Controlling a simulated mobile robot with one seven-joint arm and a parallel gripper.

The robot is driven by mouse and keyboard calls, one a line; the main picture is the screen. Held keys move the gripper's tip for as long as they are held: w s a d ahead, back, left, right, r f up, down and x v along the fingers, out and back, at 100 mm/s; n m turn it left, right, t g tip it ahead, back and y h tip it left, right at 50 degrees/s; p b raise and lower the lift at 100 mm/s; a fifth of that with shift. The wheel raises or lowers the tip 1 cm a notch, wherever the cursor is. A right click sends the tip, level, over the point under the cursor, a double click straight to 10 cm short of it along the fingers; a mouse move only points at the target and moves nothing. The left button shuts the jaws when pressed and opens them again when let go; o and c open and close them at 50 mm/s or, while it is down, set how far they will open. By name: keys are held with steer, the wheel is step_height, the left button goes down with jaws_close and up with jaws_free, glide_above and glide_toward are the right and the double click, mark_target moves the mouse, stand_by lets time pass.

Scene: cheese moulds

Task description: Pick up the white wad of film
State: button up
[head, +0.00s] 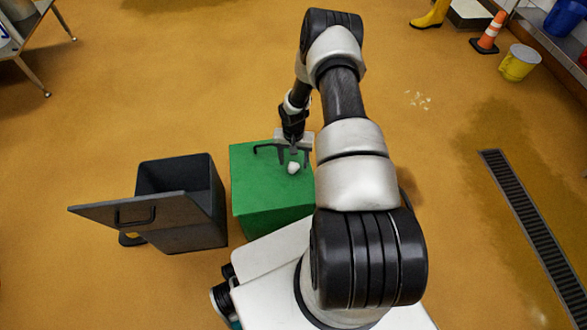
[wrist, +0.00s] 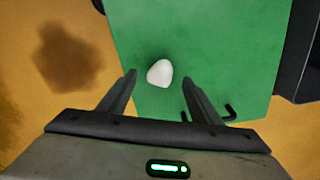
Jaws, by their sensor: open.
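The white wad of film (head: 293,168) lies on top of a green block (head: 270,192), near its right side in the head view. In the wrist view the small, rounded wad (wrist: 160,73) sits on the green surface, just beyond the fingertips and roughly centred between them. My gripper (head: 281,153) is open and empty at the wad in the head view. In the wrist view the two fingers of my gripper (wrist: 158,75) stand wide apart, with clear space on both sides of the wad. The exact height of the fingers above the block is hard to tell.
A dark bin (head: 182,205) with its lid (head: 128,211) swung out stands just left of the green block. A black handle (wrist: 231,112) shows beside the right finger. Farther off are a floor drain (head: 535,225), an orange cone (head: 487,35) and a yellow bucket (head: 518,63).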

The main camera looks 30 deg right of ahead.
step_height(320, 180, down, 3)
steer(key=shift+w+r, duration=0.1)
steer(key=c, duration=1)
